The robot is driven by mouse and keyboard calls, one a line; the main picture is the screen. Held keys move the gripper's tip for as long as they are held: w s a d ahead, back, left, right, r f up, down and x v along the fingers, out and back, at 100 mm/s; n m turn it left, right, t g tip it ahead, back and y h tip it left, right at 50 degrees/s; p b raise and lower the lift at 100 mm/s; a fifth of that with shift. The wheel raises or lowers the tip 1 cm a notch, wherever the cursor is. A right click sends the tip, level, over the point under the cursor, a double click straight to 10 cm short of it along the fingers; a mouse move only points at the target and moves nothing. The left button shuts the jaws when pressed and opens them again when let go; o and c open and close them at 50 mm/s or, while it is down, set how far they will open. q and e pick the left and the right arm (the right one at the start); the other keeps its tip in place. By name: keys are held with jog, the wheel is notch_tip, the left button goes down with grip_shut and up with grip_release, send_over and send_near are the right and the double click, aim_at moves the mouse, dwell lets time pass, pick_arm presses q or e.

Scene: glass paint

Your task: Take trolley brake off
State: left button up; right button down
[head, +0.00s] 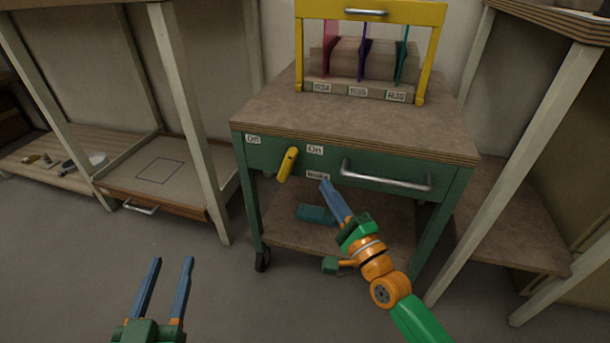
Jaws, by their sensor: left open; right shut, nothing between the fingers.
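The green trolley (458,190) with a wooden top stands ahead of me. Its yellow brake lever (288,164) sits on the front panel, tilted with its upper end to the right. Labels reading "Off" (253,139) and "On" (315,150) lie to its left and right; a lower label (317,176) seems to read "Brake". My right gripper (324,183) is shut and empty, its tips just right of the lever and close to the lower label. Whether it touches the panel I cannot tell. My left gripper (173,260) is open and empty over the floor at the lower left.
A metal handle (386,176) runs along the trolley front, right of my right gripper. A yellow frame (437,50) with colored glass panes stands on top. A teal object (316,214) lies on the lower shelf. White posts (190,110) flank the trolley.

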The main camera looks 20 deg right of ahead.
aim_at(287, 166)
pick_arm(q)
jog(key=shift+s+d+r+t+h, duration=0.2)
jog(key=shift+r+t, duration=0.45)
jog(key=shift+r, duration=0.5)
jog(key=shift+d+r+t+h, duration=0.1)
jog(key=shift+r+t+h, duration=0.2)
jog(key=shift+r+t, duration=0.6)
pick_arm(e)
jog(key=shift+w+a+r, duration=0.35)
jog(key=shift+w+a, duration=0.25)
jog(key=shift+w, duration=0.25)
jog(key=shift+w+a+r, duration=0.4)
jog(key=shift+w+a, duration=0.25)
jog(key=shift+w, duration=0.15)
jog(key=shift+w+a+r, duration=0.35)
jog(key=shift+w+a, duration=0.25)
jog(key=shift+w, duration=0.25)
pick_arm(q)
jog(key=shift+a+r+g, duration=0.1)
jog(key=shift+r+g, duration=0.1)
jog(key=shift+g, duration=0.05)
